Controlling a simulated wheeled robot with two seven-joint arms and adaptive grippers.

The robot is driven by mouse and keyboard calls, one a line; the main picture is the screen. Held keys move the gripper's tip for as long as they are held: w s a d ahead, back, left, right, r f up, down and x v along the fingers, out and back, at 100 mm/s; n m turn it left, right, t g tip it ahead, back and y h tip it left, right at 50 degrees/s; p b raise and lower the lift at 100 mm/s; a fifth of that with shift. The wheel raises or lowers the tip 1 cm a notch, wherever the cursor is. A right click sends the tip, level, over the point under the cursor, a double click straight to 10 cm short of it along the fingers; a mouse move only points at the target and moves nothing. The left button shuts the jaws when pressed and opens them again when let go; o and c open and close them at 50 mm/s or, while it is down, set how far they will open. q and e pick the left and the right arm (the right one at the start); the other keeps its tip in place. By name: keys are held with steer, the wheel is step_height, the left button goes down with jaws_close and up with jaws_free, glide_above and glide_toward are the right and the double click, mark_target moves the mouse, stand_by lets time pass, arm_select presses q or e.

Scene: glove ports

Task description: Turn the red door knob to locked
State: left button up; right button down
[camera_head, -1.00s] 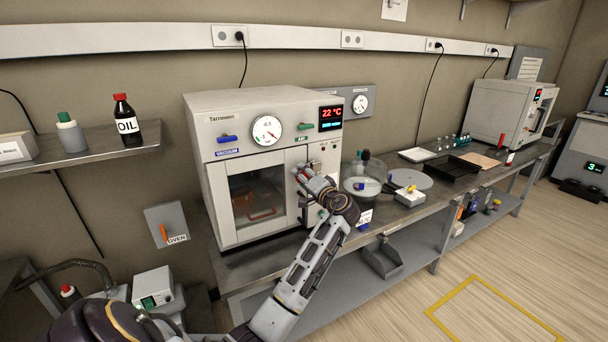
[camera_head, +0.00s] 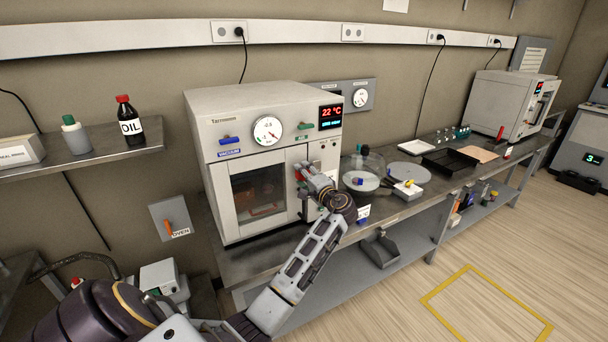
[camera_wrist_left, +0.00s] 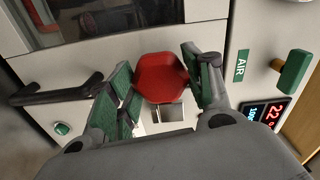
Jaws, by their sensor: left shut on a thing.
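The red door knob (camera_wrist_left: 161,78) is on the front of the white vacuum oven (camera_head: 222,108), at the right edge of its door. In the left wrist view it sits between the green-padded fingers of my left gripper (camera_wrist_left: 162,90), which is shut on it. In the head view my left gripper (camera_head: 304,174) is at the knob, and only a bit of red shows. The knob's lock marks cannot be read. The oven door with its dark window (camera_head: 258,192) looks closed. My right gripper is not in view.
A black door handle (camera_wrist_left: 58,92) is beside the knob. A green AIR lever (camera_wrist_left: 292,72) and a blue VACUUM lever (camera_head: 230,141) are on the oven front. A glass desiccator (camera_head: 361,172) stands on the bench to the right.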

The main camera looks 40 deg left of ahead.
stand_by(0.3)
arm_select(q)
steer(key=o, duration=1.4)
steer(key=shift+d, duration=0.1)
steer(key=shift+o, duration=0.2)
steer(key=v, duration=1.2)
steer(key=shift+w, duration=0.1)
